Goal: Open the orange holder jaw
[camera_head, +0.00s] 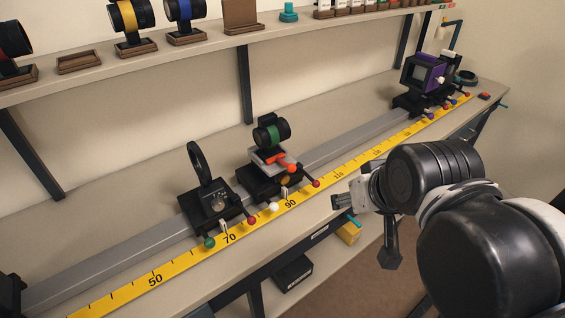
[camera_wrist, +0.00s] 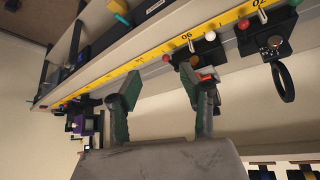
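The orange holder (camera_head: 270,178) is a black carriage on the rail near the 90 mark in the head view. Its orange jaw (camera_head: 280,160) lies across a light plate below a black lens with a green ring (camera_head: 271,133). Whether the jaw touches the lens cannot be told. My gripper (camera_head: 342,197) is to the right of the holder, in front of the scale and apart from it. In the wrist view my gripper (camera_wrist: 160,88) has its two fingers wide apart with nothing between them. A small orange part (camera_wrist: 206,72) shows there, mostly hidden behind the right finger.
A holder with an upright black ring (camera_head: 195,163) stands on the grey rail (camera_head: 120,242) to the left. A purple-framed device (camera_head: 428,73) stands at the far right end. Coloured knobs line the yellow scale (camera_head: 155,279). A shelf (camera_head: 205,58) with lenses runs above.

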